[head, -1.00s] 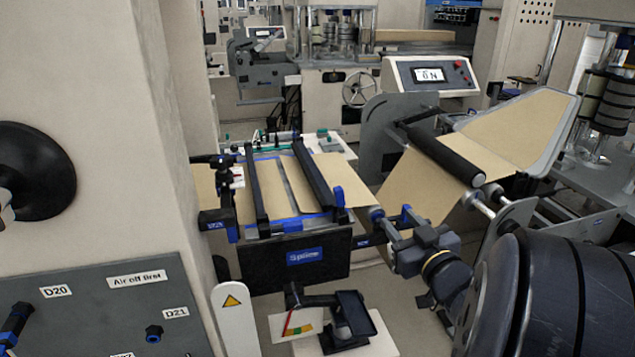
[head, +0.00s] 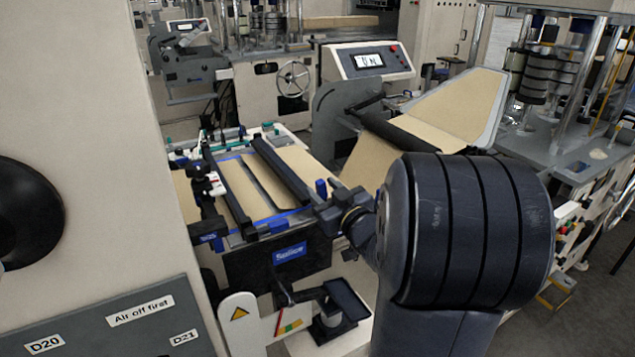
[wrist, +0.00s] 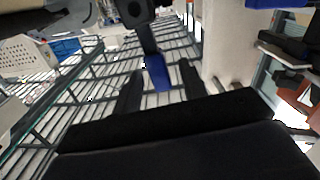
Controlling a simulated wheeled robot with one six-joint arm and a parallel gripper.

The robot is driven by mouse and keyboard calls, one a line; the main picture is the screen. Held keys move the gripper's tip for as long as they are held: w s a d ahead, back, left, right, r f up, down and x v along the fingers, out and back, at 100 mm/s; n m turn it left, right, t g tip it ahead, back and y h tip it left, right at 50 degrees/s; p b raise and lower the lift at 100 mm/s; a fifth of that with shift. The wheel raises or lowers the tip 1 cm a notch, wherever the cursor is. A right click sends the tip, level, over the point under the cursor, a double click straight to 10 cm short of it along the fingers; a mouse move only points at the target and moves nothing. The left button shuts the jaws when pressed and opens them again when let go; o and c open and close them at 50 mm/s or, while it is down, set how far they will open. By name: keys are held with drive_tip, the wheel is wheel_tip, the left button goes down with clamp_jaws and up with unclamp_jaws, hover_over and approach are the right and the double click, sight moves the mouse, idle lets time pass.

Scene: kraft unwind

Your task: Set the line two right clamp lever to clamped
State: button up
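The splice table (head: 232,163) stands in front of me with tan web across it and two long black clamp bars. The right clamp bar (head: 285,170) ends near a blue-tipped lever (head: 321,188), which stands up. My gripper (head: 325,207) is at this near end, partly hidden by my own arm. In the wrist view, the blue lever tip (wrist: 157,73) on a dark arm lies between the two fingers of my gripper (wrist: 160,88). The fingers are apart, with gaps visible on both sides of the lever.
A lit control panel (head: 368,61) stands behind. The black roller (head: 425,142) with tan web is to the right of the table. A small stand with a dark tray (head: 346,300) is below. A pillar with a grey panel (head: 110,325) is at left.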

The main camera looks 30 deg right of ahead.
drive_tip(key=shift+w+a, duration=0.1)
drive_tip(key=shift+w, duration=1.4)
clamp_jaws()
